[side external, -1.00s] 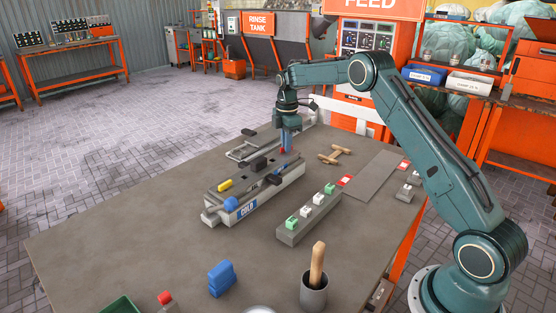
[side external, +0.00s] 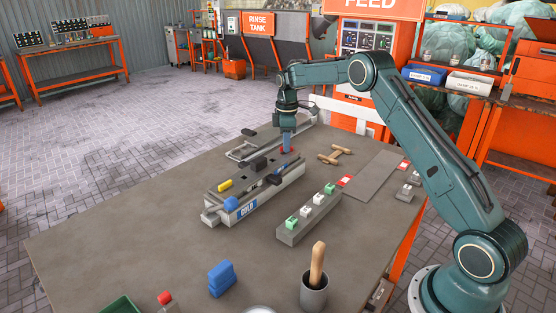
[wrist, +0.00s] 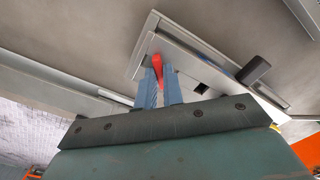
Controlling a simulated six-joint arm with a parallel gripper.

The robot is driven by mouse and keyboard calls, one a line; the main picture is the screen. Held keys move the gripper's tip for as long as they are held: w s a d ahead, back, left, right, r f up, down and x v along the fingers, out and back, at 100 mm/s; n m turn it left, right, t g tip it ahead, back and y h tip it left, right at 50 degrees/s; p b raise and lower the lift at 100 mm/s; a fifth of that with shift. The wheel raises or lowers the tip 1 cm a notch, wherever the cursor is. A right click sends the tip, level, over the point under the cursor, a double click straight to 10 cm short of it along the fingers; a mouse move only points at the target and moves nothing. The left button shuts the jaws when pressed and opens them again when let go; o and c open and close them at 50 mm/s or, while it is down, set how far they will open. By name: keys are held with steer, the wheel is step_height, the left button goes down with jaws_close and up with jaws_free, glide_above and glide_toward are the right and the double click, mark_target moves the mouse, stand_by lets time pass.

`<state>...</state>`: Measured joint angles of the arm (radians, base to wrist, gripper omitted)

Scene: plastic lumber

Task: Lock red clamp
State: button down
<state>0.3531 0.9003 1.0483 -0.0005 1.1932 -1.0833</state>
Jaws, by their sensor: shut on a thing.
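The red clamp handle (wrist: 158,68) shows in the wrist view between the blue fingertips of my gripper (wrist: 160,84). In the side view my gripper (side external: 287,146) points down at the far end of the grey mould marked COLD (side external: 247,210). My gripper is shut on the red clamp. Only a small bit of red shows at the fingertips in the side view, so the clamp's exact angle is hard to tell there.
The table's left side is clear.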

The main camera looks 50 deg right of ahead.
steer(key=m, duration=0.4)
steer(key=shift+m, duration=0.4)
steer(key=shift+r, duration=0.1)
steer(key=shift+m, duration=2)
steer(key=c, duration=1.4)
jaws_free()
steer(key=shift+o, duration=0.2)
